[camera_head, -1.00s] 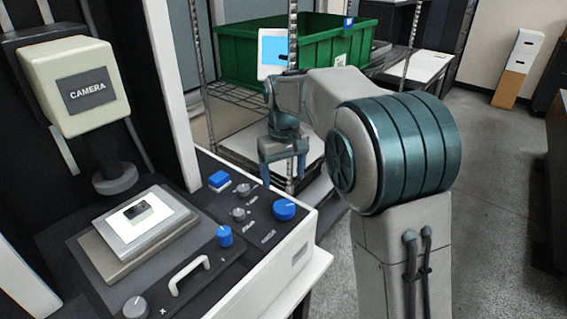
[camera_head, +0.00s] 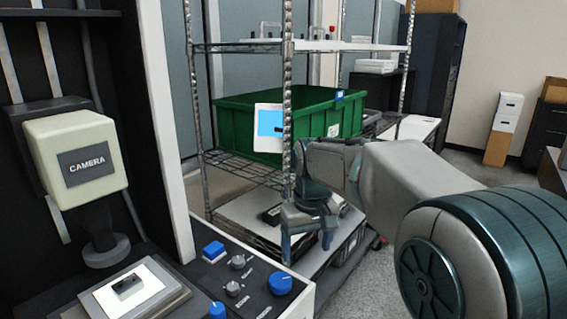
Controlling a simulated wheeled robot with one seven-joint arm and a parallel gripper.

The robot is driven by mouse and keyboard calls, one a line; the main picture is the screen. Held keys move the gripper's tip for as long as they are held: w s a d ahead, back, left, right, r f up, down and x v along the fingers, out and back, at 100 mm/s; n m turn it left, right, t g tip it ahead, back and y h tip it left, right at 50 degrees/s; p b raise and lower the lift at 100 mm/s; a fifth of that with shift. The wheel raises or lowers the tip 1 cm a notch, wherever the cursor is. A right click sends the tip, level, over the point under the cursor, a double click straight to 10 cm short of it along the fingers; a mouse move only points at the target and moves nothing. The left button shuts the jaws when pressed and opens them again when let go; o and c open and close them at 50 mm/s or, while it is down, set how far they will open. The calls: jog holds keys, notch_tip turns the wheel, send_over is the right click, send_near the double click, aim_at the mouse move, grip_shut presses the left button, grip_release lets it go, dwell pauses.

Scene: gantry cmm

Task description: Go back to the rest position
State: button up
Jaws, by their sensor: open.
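My gripper (camera_head: 307,244) is in the middle of the head view, pointing down with its two blue fingers apart. It is open, and nothing shows between the fingers. It hangs in front of the wire shelf, to the right of the machine's control panel (camera_head: 205,272) and apart from it. My arm reaches in from the lower right.
A machine with a camera head (camera_head: 75,160) and a lit stage (camera_head: 150,292) fills the left. Blue knobs (camera_head: 280,283) stand on its panel. A wire shelf (camera_head: 230,171) holds a green crate (camera_head: 235,125). Grey floor (camera_head: 370,270) shows at right.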

jog(key=s+d+f+m+t, duration=0.1)
jog(key=s+d, duration=0.4)
jog(key=s, duration=0.5)
jog(key=s+d+f+m+t, duration=0.1)
jog(key=s+d+f+m, duration=0.2)
jog(key=s, duration=0.7)
notch_tip(320, 180, down, 2)
jog(key=shift+d+f, duration=0.2)
jog(key=shift+d, duration=0.8)
